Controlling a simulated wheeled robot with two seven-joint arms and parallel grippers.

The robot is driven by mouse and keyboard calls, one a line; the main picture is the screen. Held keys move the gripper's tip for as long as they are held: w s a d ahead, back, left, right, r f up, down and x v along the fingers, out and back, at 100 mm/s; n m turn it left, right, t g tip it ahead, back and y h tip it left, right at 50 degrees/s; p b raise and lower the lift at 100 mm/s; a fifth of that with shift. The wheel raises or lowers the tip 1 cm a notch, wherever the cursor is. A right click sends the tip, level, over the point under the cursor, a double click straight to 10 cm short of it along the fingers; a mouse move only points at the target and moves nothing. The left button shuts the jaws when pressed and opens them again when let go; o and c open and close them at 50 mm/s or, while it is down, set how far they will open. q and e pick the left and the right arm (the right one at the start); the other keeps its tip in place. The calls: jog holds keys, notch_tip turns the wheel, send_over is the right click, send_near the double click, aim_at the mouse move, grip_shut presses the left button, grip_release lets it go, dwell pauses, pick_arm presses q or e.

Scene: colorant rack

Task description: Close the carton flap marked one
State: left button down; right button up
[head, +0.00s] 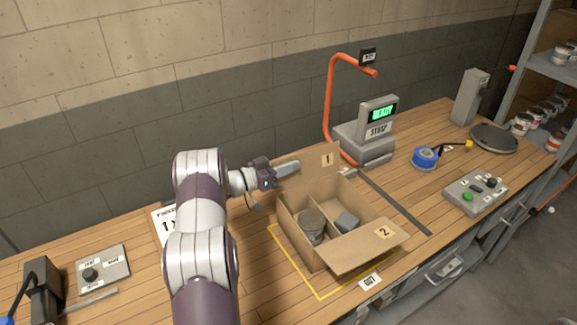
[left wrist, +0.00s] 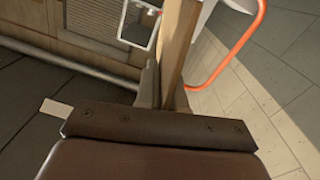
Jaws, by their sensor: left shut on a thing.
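The open cardboard carton (head: 291,238) stands on the bench inside a yellow outline. Its flap marked 1 (head: 322,163) is raised at the back. The flap marked 2 (head: 365,248) is folded outward at the front right. Inside are a grey round can (head: 311,225) and a grey block (head: 346,222), with a divider. My left gripper (head: 287,168) is at the left end of flap one and shut on it. In the left wrist view a brown strip, seemingly this flap edge-on (left wrist: 178,45), rises from the jaws. My right gripper is not in view.
A grey scale-like device with a green display (head: 378,118) and an orange post (head: 329,100) stand behind the carton. A blue tape roll (head: 424,158) and a button box (head: 475,193) are to the right. A knob box (head: 103,268) is at left. Bench between carton and button box is mostly clear.

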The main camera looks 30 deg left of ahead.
pick_arm(q)
jog(key=c, duration=1.3)
grip_release()
jog(key=b+v, duration=0.3)
jog(key=v, duration=0.9)
jog(key=shift+s+a, duration=0.15)
jog(key=shift+s, duration=0.15)
